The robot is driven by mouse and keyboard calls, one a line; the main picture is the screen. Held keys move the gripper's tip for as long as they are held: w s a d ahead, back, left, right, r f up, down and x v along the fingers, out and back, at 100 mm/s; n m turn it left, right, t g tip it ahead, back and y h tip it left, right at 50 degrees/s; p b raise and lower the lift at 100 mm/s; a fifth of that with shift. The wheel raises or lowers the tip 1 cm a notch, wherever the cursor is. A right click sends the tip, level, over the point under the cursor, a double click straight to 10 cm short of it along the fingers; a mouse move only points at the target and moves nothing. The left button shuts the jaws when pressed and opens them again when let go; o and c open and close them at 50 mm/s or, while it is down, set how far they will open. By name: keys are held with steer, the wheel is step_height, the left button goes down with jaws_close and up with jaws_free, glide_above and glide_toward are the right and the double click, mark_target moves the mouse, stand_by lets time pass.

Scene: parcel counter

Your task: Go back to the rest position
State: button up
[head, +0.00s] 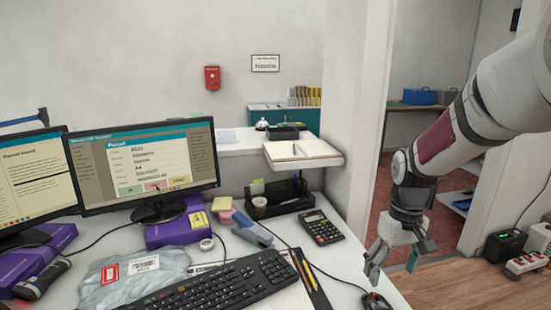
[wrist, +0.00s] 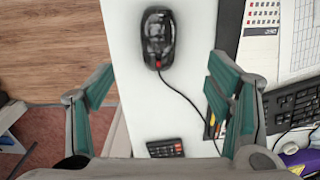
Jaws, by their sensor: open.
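My gripper (head: 395,262) hangs at the right edge of the desk in the head view, fingers pointing down. It is open and empty. In the wrist view its two green-padded fingers (wrist: 160,95) are spread wide, with the white desk top (wrist: 185,112) between and below them. A black computer mouse (wrist: 158,38) lies on the desk just beyond the fingers, apart from them. In the head view the mouse (head: 374,300) is at the bottom edge, below the gripper and partly cut off.
A calculator (head: 322,228), keyboard (head: 215,290), pencils (head: 305,272), stapler (head: 252,230) and grey parcel bag (head: 135,278) lie on the desk. Two monitors (head: 140,165) stand at left. A doorway with wooden floor (head: 450,285) is at right.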

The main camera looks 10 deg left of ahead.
steer(key=s+r+m, duration=0.2)
steer(key=s+r, duration=0.9)
steer(key=s, duration=0.5)
steer(key=s+m+t, duration=0.1)
steer(key=s, duration=1.5)
step_height(320, 180, up, 16)
steer(key=t+p, duration=0.3)
steer(key=p, duration=1)
steer(key=shift+s+a+p, duration=0.3)
steer(key=shift+s+p, duration=0.05)
steer(key=shift+p, duration=0.05)
steer(key=shift+c, duration=0.5)
jaws_close()
